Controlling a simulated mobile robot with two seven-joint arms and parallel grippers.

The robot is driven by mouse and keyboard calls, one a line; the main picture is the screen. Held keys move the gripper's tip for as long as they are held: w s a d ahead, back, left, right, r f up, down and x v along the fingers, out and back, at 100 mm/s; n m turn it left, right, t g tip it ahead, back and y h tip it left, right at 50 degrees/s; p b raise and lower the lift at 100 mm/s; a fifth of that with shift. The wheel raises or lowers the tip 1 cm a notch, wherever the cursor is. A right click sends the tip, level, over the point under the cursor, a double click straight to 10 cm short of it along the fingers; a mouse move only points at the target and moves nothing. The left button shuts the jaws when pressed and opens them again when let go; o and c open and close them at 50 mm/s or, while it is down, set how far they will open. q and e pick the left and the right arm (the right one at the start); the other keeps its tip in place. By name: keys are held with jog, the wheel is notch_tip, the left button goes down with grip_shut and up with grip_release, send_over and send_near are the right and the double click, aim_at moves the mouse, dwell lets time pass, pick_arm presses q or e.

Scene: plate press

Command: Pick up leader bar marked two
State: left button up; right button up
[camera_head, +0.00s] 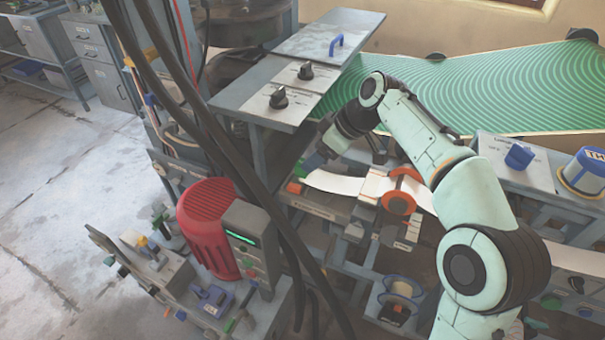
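My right arm comes in from the lower right and bends over the machine. Its dark wrist and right gripper (328,146) point down behind the pale strip, at the edge of the grey panel. The fingertips are too small and shaded to show a gap or a held thing. No bar with a readable mark two shows, so I cannot tell which part is the leader bar. A white strip (336,183) runs below the gripper to a pale block with orange rollers (398,202). My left gripper is not in view.
A grey panel with black knobs (278,97) and a blue handle (337,43) stands behind. A red motor (208,228) and thick black cables are at centre left. A green patterned sheet (470,90) spans the back right. Open floor (50,230) lies left.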

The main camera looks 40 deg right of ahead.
aim_at(295, 187)
jog(key=b+x, duration=0.1)
jog(key=x, duration=0.4)
jog(key=shift+w, duration=0.15)
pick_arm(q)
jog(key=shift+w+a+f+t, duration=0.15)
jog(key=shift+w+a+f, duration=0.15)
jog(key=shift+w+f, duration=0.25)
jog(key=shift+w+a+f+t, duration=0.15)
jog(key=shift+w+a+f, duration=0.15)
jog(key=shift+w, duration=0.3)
pick_arm(e)
jog(key=shift+r, duration=0.1)
jog(key=c, duration=1.2)
